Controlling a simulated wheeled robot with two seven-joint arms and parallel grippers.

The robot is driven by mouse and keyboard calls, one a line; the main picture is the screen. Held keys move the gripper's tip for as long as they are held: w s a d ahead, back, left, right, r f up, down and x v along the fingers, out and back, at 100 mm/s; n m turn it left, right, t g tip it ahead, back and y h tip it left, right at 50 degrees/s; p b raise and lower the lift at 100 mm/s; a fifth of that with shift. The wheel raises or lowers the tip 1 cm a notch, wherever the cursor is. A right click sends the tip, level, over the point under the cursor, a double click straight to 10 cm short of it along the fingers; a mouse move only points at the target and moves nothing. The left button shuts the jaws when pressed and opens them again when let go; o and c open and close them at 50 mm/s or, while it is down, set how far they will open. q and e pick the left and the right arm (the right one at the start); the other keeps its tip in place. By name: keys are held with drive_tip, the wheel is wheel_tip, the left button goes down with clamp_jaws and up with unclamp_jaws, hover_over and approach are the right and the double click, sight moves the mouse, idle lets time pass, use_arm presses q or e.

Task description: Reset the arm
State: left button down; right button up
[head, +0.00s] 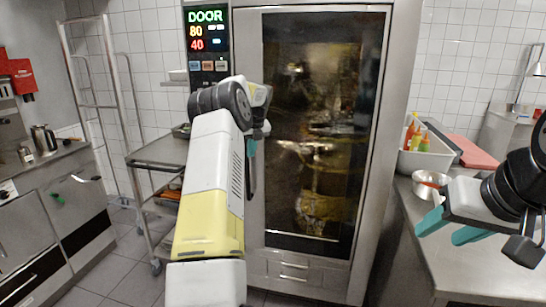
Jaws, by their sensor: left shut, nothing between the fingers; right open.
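My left arm reaches up across the middle of the head view. Its gripper (251,146) is at the left edge of the oven door (315,130), by the dark door handle (252,178). Only a little of its teal fingers shows; they are shut and hold nothing. I cannot tell whether they touch the handle. The oven door looks closed, and its dark glass mirrors the room. My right gripper (450,229) is open and empty at the right, over the front left part of the steel counter (480,270), with its teal fingers apart and pointing left.
The oven's display (207,38) reads DOOR, 80 and 40. A steel bowl (430,184) and a bin with sauce bottles (422,160) stand on the right counter near my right gripper. A steel cart (160,150) stands left of the oven. Floor is clear at lower left.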

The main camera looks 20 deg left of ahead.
use_arm(q)
drive_tip(key=s+d+r+n, duration=0.2)
drive_tip(key=s+d+r, duration=0.3)
drive_tip(key=r, duration=0.2)
drive_tip(key=s+d+r+n, duration=0.3)
drive_tip(key=s+d+r, duration=0.15)
drive_tip(key=r, duration=0.35)
drive_tip(key=s+d+r+n+t+h, duration=0.25)
drive_tip(key=s+d+n, duration=0.45)
drive_tip(key=s, duration=0.4)
drive_tip(key=s+d+f+n+h, duration=0.1)
drive_tip(key=s+d+f+n, duration=0.1)
drive_tip(key=s+n, duration=0.3)
drive_tip(key=s+d+f+n, duration=0.3)
drive_tip(key=s+d+n, duration=0.1)
drive_tip(key=s, duration=0.7)
drive_tip(key=s+d+f+n+h, duration=0.1)
drive_tip(key=s+d+f+n, duration=0.2)
drive_tip(key=s+n, duration=0.2)
drive_tip(key=s, duration=0.3)
drive_tip(key=shift+s+n+t+h, duration=0.25)
drive_tip(key=shift+n+t+h, duration=0.05)
drive_tip(key=shift+t+h, duration=0.05)
